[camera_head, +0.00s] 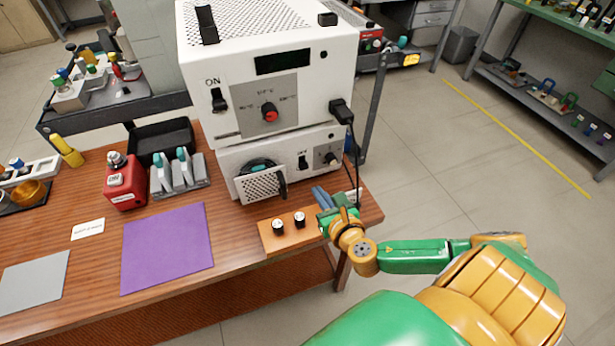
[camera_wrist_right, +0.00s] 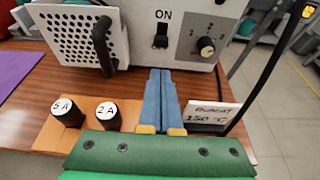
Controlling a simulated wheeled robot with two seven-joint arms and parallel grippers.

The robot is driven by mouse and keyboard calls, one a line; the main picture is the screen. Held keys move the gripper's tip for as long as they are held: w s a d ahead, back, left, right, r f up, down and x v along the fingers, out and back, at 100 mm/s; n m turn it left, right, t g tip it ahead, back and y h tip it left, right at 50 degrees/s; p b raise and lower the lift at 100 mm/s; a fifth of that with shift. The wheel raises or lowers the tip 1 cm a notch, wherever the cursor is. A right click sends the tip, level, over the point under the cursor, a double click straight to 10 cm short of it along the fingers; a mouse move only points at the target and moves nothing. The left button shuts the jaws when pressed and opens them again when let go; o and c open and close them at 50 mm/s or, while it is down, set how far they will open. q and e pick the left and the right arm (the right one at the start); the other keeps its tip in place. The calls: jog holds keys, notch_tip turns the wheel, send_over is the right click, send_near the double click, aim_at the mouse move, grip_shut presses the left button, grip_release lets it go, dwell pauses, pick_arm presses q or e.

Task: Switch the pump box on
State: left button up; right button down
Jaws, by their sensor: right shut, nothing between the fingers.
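The lower white box (camera_head: 290,147) has a perforated front panel with a dark handle, a black switch (camera_head: 303,162) marked ON and a dial (camera_head: 331,158). In the right wrist view the box's ON switch (camera_wrist_right: 161,36) and dial (camera_wrist_right: 206,46) show up close; I cannot tell which way the switch is set. My right gripper (camera_head: 319,192) is in front of this box, low over the table's right end. Its blue fingers (camera_wrist_right: 161,74) are together and empty, pointing toward the box below the switch. My left gripper is out of view. Neither box shows a pump label.
A larger white box (camera_head: 240,60) with a display, ON switch and red dial sits on top. A wooden block with two pegs (camera_head: 268,236) and a small card (camera_wrist_right: 213,116) flank my right gripper. Purple mat (camera_head: 168,247) and red box (camera_head: 125,184) lie left. A black cable hangs at right.

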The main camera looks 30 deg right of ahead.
aim_at(305, 166)
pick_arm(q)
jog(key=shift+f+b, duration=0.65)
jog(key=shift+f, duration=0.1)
pick_arm(e)
jog(key=x, duration=0.8)
jog(key=shift+w+f, duration=0.15)
jog(key=shift+w, duration=0.2)
notch_tip(305, 166, up, 3)
jog(key=p, duration=0.3)
jog(key=shift+p, duration=0.3)
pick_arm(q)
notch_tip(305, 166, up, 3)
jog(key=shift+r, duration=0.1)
pick_arm(e)
jog(key=shift+d, duration=0.1)
